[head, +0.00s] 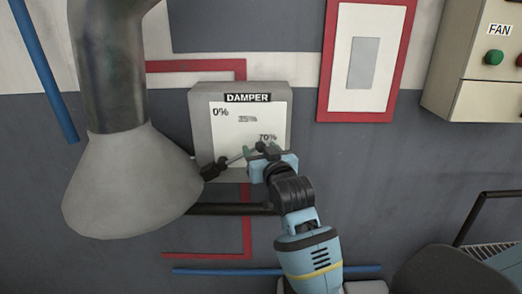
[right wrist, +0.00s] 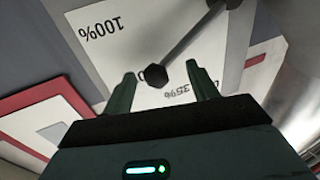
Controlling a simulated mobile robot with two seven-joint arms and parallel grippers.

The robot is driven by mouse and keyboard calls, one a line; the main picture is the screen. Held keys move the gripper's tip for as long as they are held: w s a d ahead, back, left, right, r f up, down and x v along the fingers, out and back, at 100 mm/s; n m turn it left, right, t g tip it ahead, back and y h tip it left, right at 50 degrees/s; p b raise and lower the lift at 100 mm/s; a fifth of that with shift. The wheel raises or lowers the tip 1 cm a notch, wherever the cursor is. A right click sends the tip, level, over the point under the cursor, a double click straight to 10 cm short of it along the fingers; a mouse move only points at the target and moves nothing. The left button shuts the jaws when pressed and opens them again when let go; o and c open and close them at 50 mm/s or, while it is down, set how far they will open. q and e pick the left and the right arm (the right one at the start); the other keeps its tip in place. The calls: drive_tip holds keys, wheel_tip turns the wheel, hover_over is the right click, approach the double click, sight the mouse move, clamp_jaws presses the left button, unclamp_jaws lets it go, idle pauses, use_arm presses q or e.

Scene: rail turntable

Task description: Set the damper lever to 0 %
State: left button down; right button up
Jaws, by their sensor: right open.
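The damper box (head: 200,130) is a grey wall unit with a white scale plate marked 0% at upper left, then 35% and 70%. In the right wrist view the scale plate (right wrist: 110,25) shows 100%. The damper lever (head: 236,158) is a thin rod from a dark hub at the plate's lower left, pointing up and right toward the 70% mark. Its dark knob (right wrist: 157,75) sits between my right fingertips in the wrist view. My right gripper (head: 262,150) is open around the knob; I cannot tell whether either finger touches it. My left gripper is out of view.
A grey duct with a flared hood (head: 130,185) stands close left of the box. A red-framed panel (head: 327,60) is at upper right, and a FAN control box (head: 450,60) with a green button is at far right. A dark pipe (head: 225,209) runs below the box.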

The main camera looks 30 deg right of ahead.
drive_tip(key=shift+w+d, duration=0.1)
drive_tip(key=shift+w, duration=0.2)
drive_tip(key=shift+c, duration=0.3)
drive_tip(key=c, duration=1.2)
drive_tip(key=shift+f, duration=0.15)
clamp_jaws()
